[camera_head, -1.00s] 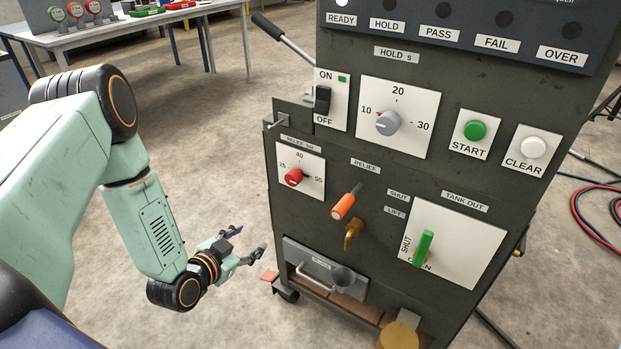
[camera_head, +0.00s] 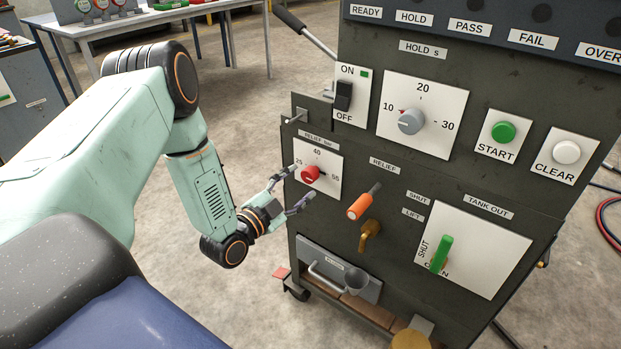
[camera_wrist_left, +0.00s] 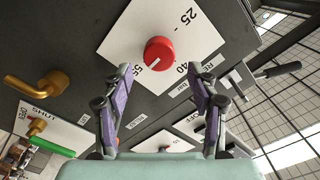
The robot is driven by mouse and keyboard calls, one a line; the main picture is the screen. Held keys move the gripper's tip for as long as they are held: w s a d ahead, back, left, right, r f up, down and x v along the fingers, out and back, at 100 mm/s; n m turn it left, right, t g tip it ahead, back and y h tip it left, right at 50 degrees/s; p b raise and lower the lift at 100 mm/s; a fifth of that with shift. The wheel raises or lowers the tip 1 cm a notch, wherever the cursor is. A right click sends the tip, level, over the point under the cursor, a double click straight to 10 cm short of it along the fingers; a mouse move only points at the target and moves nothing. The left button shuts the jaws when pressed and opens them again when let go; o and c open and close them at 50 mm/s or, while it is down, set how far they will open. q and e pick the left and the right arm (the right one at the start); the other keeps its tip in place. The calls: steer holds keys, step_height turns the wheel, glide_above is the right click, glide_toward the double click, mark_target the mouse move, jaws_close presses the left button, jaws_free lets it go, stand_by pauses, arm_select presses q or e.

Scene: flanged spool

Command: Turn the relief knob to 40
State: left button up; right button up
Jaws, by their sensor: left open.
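The red relief knob (camera_head: 311,173) sits on a white dial plate (camera_head: 328,190) marked 25, 40 and 55, at the left of the dark panel. In the left wrist view the red knob (camera_wrist_left: 158,53) has a small pale mark on its face, but I cannot tell its exact reading. My left gripper (camera_head: 299,186) is open and empty in front of the dial plate, pointing at the knob. In the left wrist view its fingers (camera_wrist_left: 160,72) stand apart just below the knob, which shows beyond the gap between the tips. My right gripper is not in view.
An orange-handled relief lever (camera_head: 361,203) and a brass spout (camera_head: 369,233) are right of the dial. The HOLD knob (camera_head: 411,121) and ON/OFF switch (camera_head: 344,96) are above. A green tank lever (camera_head: 441,254) is lower right.

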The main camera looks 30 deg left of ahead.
mark_target(308, 177)
arm_select(q)
steer(key=w, duration=0.2)
steer(key=w+b, duration=0.1)
steer(key=w, duration=0.1)
steer(key=shift+f, duration=0.2)
steer(key=shift+w+d+r, duration=0.15)
steer(key=shift+w, duration=0.2)
steer(key=c, duration=1.2)
